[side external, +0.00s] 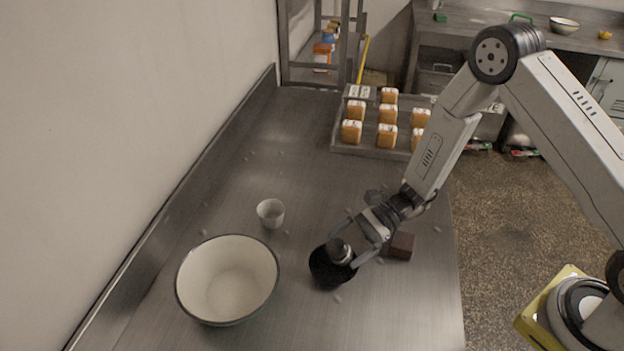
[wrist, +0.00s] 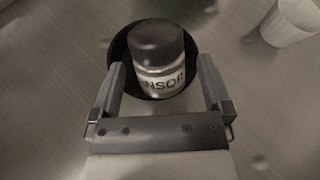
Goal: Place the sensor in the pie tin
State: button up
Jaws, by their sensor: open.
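The sensor (side external: 341,253) is a small jar-like thing with a dark lid. In the wrist view the sensor (wrist: 160,72) shows part of its lettering on a pale band. The pie tin (side external: 322,274) is a round black dish on the steel counter; its dark rim (wrist: 117,48) shows around the sensor in the wrist view. The sensor appears to stand inside the tin, though its base is hidden. My gripper (side external: 347,250) reaches down over the tin. In the wrist view my gripper (wrist: 161,68) is open, with a finger on either side of the sensor and gaps visible.
A large cream bowl (side external: 228,282) stands left of the tin, and a small white cup (side external: 270,213) stands behind it. A brown block (side external: 401,246) lies right of my gripper. A tray (side external: 345,148) of orange-and-white items is at the back. The counter between is mostly clear.

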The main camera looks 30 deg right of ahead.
jog(key=shift+v, duration=3.3)
jog(key=shift+w, duration=0.1)
jog(key=shift+s+r+n+g+h, duration=0.4)
jog(key=shift+s+n+g, duration=0.1)
jog(key=shift+s+n, duration=0.1)
jog(key=s+d+r+n+t+h, duration=0.2)
jog(key=s+d+r+n+h, duration=0.6)
jog(key=n+h, duration=0.4)
jog(key=shift+d+r+n+t+h, duration=0.35)
jog(key=shift+r+n, duration=0.35)
jog(key=shift+n, duration=1.2)
jog(key=shift+s+a+f, duration=0.1)
jog(key=shift+s, duration=0.05)
